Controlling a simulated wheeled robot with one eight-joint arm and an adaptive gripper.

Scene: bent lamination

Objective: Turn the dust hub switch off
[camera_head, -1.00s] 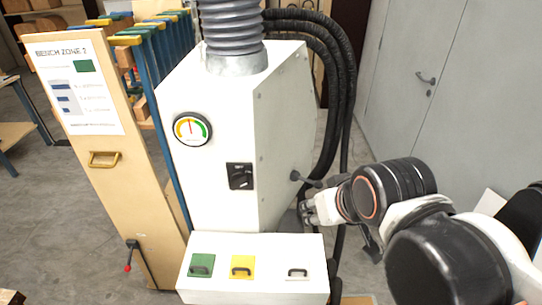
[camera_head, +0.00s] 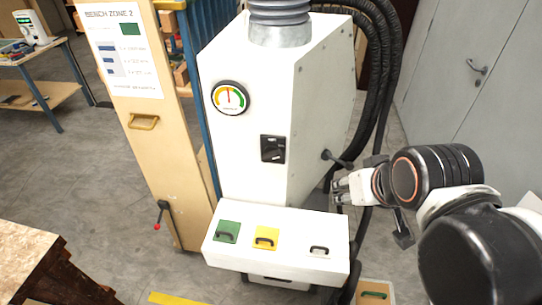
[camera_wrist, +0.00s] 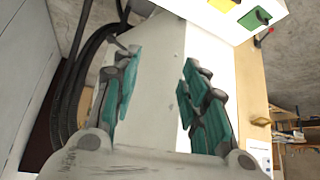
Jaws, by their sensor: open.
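The dust hub (camera_head: 240,180) is a tall white cabinet with a round gauge (camera_head: 229,98) on its front. A black switch (camera_head: 272,149) sits on the front, low and right of the gauge; its setting is too small to read. A black ball-ended lever (camera_head: 327,155) sticks out of the right side. My gripper (camera_head: 343,190) is beside the hub's lower right side, just below the lever, apart from the front switch. In the wrist view my gripper (camera_wrist: 158,80) is open, its teal-padded fingers apart with a pale panel beyond them. The switch is not visible there.
A white ledge (camera_head: 225,258) with green, yellow and white handled pads juts out below the hub. Black hoses (camera_head: 385,90) run behind it on the right. A wooden panel (camera_head: 165,180) stands left. A bench corner (camera_head: 30,245) is at lower left. Grey floor lies between.

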